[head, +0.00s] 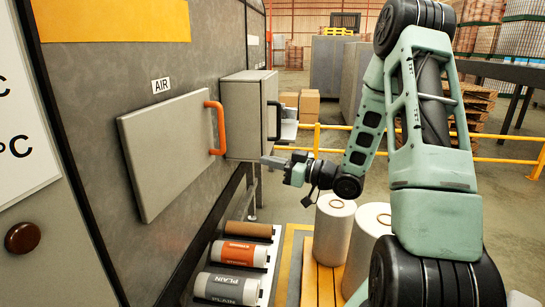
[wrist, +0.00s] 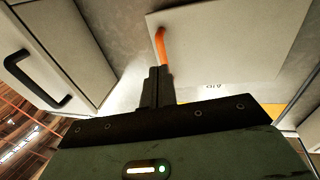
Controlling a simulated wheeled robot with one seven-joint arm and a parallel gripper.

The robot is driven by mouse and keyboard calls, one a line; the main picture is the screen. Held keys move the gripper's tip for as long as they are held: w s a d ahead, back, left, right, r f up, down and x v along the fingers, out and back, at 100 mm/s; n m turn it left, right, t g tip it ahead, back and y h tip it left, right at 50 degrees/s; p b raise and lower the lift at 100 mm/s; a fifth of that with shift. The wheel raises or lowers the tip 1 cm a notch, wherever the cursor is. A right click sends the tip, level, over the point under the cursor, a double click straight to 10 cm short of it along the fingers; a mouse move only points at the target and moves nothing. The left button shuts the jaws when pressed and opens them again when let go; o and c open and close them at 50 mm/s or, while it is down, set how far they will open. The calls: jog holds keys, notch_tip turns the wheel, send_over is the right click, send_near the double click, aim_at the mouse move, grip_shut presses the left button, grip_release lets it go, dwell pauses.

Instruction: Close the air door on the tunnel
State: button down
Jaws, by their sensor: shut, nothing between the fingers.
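The air door (head: 170,150) is a flat grey panel below the AIR label (head: 161,85) on the tunnel's grey side wall. An orange bar handle (head: 220,128) stands at its right edge. The panel looks set off from the wall; I cannot tell how far it is open. My gripper (head: 268,161) is shut and empty, to the right of the handle and slightly lower. In the wrist view, the shut fingers (wrist: 158,86) point toward the orange handle (wrist: 160,46), with the door panel (wrist: 235,40) to its right. Contact with the handle cannot be told.
A grey box (head: 243,110) with a dark handle (head: 278,121) juts from the wall beside the door, close to my gripper. Labelled rolls (head: 227,287) lie on a low rack below. White rolls (head: 333,230) stand on a pallet. A yellow rail (head: 400,153) runs behind my arm.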

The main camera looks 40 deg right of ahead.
jog(key=p+x, duration=0.3)
jog(key=x, duration=0.8)
jog(key=shift+f, duration=0.1)
jog(key=b+x, duration=0.1)
jog(key=x, duration=0.2)
jog(key=shift+f, duration=0.15)
jog(key=shift+r, duration=0.2)
